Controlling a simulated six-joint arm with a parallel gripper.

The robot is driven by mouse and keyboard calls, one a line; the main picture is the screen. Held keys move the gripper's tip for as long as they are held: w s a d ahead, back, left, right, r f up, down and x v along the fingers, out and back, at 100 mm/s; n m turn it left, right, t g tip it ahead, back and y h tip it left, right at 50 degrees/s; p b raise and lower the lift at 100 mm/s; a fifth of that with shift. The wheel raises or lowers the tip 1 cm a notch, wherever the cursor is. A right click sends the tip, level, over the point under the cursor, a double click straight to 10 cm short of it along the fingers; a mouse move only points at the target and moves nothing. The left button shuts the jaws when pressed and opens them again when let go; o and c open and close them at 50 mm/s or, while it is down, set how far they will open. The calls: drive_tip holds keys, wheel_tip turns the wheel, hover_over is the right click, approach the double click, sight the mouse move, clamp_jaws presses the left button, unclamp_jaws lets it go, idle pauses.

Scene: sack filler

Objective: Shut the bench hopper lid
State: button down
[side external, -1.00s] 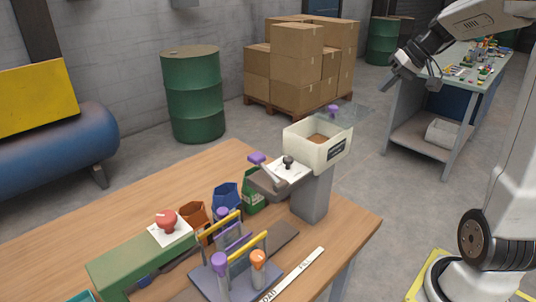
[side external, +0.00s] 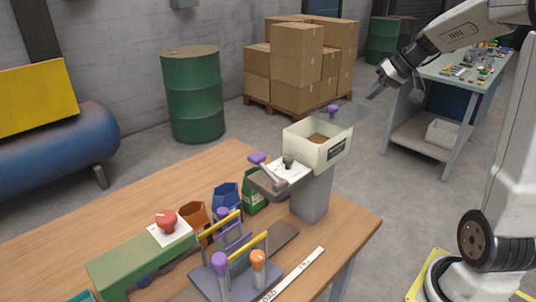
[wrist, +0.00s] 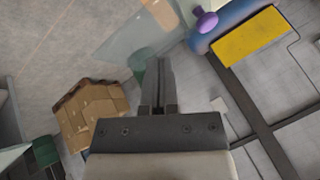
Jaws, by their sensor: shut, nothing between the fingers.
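The bench hopper (side external: 309,155) is a cream box with brown material inside, on a grey stand at the far right end of the bench. Its clear lid (side external: 346,113) stands open, tilted up at the hopper's back right side, with a purple knob (side external: 333,109). In the wrist view the clear lid (wrist: 130,38) and purple knob (wrist: 205,22) show near the top. My gripper (side external: 370,96) is shut and empty, to the right of the lid and a little above it, apparently apart from it. Its closed fingers (wrist: 158,65) point towards the lid area in the wrist view.
A lever with a purple grip (side external: 257,158) sits left of the hopper. A red button (side external: 167,221), bins and a rack with coloured handles stand on the wooden bench (side external: 130,225). Stacked boxes (side external: 297,60) and a green drum (side external: 193,95) are behind. Floor right of the hopper is clear.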

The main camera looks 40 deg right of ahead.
sight(335, 115)
drive_tip(key=x, duration=0.4)
drive_tip(key=shift+a+f, duration=0.1)
drive_tip(key=shift+f, duration=0.05)
drive_tip(key=shift+w+a, duration=0.5)
drive_tip(key=shift+a, duration=0.4)
drive_tip(key=shift+w+a, duration=0.45)
drive_tip(key=shift+a, duration=0.35)
drive_tip(key=shift+a, duration=0.1)
drive_tip(key=a, duration=1.1)
drive_tip(key=shift+a, duration=0.45)
